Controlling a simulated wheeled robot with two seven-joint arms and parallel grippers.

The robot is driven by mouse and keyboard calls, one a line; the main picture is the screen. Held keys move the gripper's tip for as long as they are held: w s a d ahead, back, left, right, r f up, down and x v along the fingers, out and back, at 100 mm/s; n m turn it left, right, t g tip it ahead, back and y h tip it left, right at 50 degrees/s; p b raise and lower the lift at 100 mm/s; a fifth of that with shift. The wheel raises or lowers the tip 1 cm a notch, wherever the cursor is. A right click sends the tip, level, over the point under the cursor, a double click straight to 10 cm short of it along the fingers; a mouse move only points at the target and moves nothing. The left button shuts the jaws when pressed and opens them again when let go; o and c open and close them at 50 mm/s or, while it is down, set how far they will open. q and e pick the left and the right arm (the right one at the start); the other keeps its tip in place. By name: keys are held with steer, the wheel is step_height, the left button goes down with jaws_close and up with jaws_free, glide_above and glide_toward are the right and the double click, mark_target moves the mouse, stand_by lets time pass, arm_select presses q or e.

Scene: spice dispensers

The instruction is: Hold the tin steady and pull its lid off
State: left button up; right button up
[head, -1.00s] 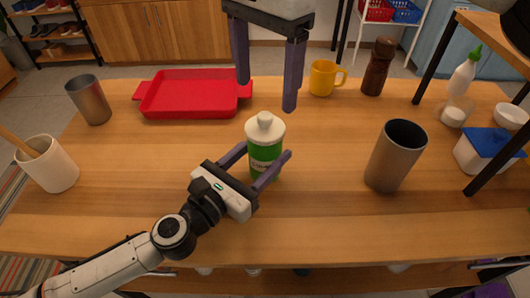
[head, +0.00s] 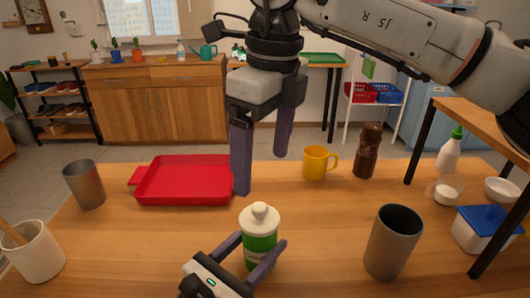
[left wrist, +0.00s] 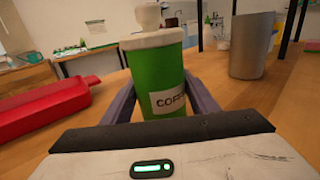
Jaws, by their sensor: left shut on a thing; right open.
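The tin is a green cylinder (head: 259,245) with a pale label and a white lid (head: 260,217) with a knob on top. It stands upright on the wooden table with its lid on. My left gripper (head: 262,262) is shut on the tin's body, one finger on each side. The left wrist view shows the green tin (left wrist: 158,88) between the fingers, with a label that starts "COFF". My right gripper (head: 262,175) points down, open and empty, above and behind the tin, apart from the lid.
A red tray (head: 185,182) lies behind left, and a grey cup (head: 85,184) stands left of it. A tall grey cup (head: 393,245) stands right of the tin. A yellow mug (head: 315,163) and a brown pepper mill (head: 367,152) stand behind. A white utensil pot (head: 38,255) is front left.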

mark_target(259, 206)
steer(key=f, duration=0.3)
steer(key=f+m, duration=0.1)
steer(key=f, duration=0.3)
steer(key=w+f+m, duration=0.1)
steer(key=f, duration=0.3)
steer(key=shift+a+f, duration=0.15)
steer(key=shift+a, duration=0.25)
steer(key=c, duration=1.3)
steer(key=shift+o, duration=0.2)
steer(key=shift+r, duration=0.25)
steer(key=shift+r, duration=0.9)
